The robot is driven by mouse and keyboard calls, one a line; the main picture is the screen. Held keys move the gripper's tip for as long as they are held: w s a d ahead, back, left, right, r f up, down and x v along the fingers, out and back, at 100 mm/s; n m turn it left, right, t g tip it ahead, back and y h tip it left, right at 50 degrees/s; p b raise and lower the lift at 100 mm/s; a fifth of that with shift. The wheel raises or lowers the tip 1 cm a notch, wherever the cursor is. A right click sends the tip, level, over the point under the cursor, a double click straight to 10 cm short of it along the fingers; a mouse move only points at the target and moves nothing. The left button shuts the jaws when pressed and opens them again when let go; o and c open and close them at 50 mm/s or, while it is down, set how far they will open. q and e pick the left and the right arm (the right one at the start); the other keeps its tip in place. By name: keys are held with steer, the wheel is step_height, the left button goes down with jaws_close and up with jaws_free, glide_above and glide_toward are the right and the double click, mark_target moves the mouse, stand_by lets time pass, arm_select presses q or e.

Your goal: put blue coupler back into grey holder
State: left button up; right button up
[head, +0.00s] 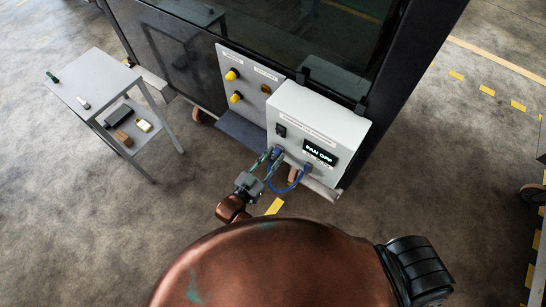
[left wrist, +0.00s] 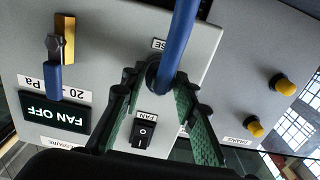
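My left gripper (head: 268,161) is at the front of the light grey control box, below the black switch. In the left wrist view its green-padded fingers (left wrist: 162,80) are spread apart. The blue coupler (left wrist: 160,86) shows between the fingertips, at the end of a thick blue hose (left wrist: 183,30), close to the panel. A dark ring surrounds the coupler there; I cannot tell whether it is part of the coupler or of the grey holder. The coupler is small and partly covered by the fingers in the head view. My right gripper is not in view.
The control box (head: 345,130) has a display (head: 319,152) reading FAN OFF. The blue hose loops below it to a brass fitting (left wrist: 65,40). A panel with yellow knobs (head: 232,75) is to the left. A small grey table (head: 90,75) with tools stands further left.

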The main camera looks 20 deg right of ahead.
arm_select(q)
steer(key=o, duration=0.4)
steer(key=shift+f, duration=0.1)
steer(key=shift+a, duration=0.1)
steer(key=v, duration=1.2)
steer(key=shift+o, duration=0.5)
steer(key=o, duration=1.1)
